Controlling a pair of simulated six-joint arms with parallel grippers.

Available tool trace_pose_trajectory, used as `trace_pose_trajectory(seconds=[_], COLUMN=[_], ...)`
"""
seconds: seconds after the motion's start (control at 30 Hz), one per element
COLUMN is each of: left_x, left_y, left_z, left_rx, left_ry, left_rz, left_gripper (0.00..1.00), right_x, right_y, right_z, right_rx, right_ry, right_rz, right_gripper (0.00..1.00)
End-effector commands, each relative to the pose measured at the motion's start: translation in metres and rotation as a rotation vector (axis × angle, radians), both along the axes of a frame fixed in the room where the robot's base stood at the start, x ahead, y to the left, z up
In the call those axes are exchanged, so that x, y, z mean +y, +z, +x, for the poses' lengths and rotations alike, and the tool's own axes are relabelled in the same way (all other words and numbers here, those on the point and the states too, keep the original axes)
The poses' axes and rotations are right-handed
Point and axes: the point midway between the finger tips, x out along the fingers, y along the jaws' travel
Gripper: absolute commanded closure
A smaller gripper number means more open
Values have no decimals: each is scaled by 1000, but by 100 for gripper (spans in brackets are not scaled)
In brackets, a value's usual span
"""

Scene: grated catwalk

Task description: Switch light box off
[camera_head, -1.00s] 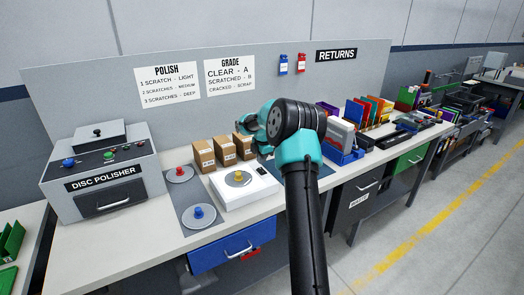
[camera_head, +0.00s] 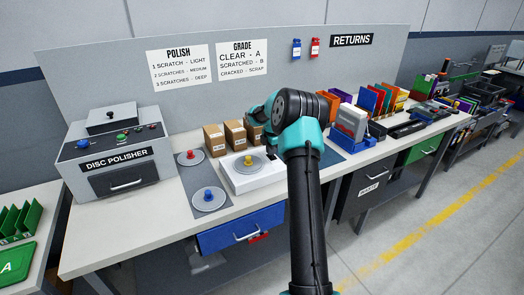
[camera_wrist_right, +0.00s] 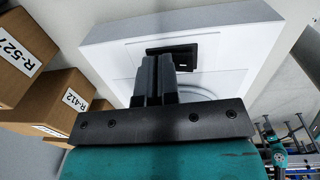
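The light box is a low white box (camera_head: 264,186) on the bench, with a grey disc and yellow knob (camera_head: 248,161) on top. In the right wrist view its white body (camera_wrist_right: 215,30) fills the upper middle, and a small black switch (camera_wrist_right: 180,53) sits on a pale panel. My right gripper (camera_wrist_right: 158,62) has its dark fingers together, with nothing seen between them. Its tips overlap the switch's lower edge in that view; I cannot tell if they touch. In the head view the right arm hides part of the gripper and the box's right end. My left gripper is not in view.
Cardboard boxes (camera_head: 214,139) stand behind the light box. A grey mat with red-knob (camera_head: 190,155) and blue-knob (camera_head: 208,196) discs lies to its left, then the disc polisher (camera_head: 115,160). A blue bin (camera_head: 349,143) with upright cases stands right of the arm. The bench's front strip is clear.

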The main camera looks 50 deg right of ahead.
Motion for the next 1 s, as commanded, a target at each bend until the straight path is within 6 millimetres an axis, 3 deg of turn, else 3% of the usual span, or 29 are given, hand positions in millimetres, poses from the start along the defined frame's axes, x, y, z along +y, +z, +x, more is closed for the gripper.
trace_pose_trajectory(seconds=[1.0], left_x=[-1], left_y=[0], left_z=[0], left_rx=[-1], left_ry=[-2], left_rz=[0], left_gripper=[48], right_x=[12], right_y=[-2], right_z=[-12], right_rx=[4], right_ry=[4], right_rz=[10], right_gripper=[100])
